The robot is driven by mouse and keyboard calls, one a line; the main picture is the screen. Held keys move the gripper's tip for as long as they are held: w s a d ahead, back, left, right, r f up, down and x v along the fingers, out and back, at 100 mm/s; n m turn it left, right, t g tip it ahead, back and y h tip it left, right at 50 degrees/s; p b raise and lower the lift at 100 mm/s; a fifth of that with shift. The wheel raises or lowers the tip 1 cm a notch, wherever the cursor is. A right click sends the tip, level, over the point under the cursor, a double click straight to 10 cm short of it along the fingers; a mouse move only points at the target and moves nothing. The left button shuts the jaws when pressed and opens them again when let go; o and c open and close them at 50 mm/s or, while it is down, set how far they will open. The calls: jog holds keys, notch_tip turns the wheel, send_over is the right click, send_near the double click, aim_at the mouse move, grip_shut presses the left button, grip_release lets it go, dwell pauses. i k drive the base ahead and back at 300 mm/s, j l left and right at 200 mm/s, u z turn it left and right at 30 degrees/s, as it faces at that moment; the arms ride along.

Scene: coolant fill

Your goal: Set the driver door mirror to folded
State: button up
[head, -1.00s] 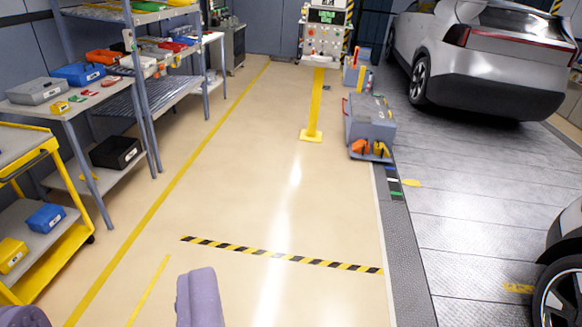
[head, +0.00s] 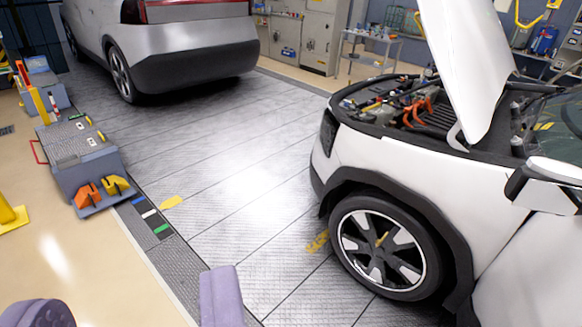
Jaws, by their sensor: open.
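The white car (head: 405,158) stands at the right with its hood raised.
The front wheel (head: 382,247) and fender bulge toward me. A silver car (head: 175,45) stands at the back left. A grey toolbox (head: 82,160) with orange and yellow items is at the left.

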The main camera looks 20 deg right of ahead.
aim_at(526, 188)
jog(key=i+l+z, duration=0.2)
jog(key=i+z, duration=0.2)
jog(key=i, duration=0.3)
jog(key=i+z, duration=0.35)
jog(key=i, duration=0.4)
jog(key=i+j+z, duration=0.25)
jog(key=i+z, duration=0.15)
jog(key=i, duration=0.3)
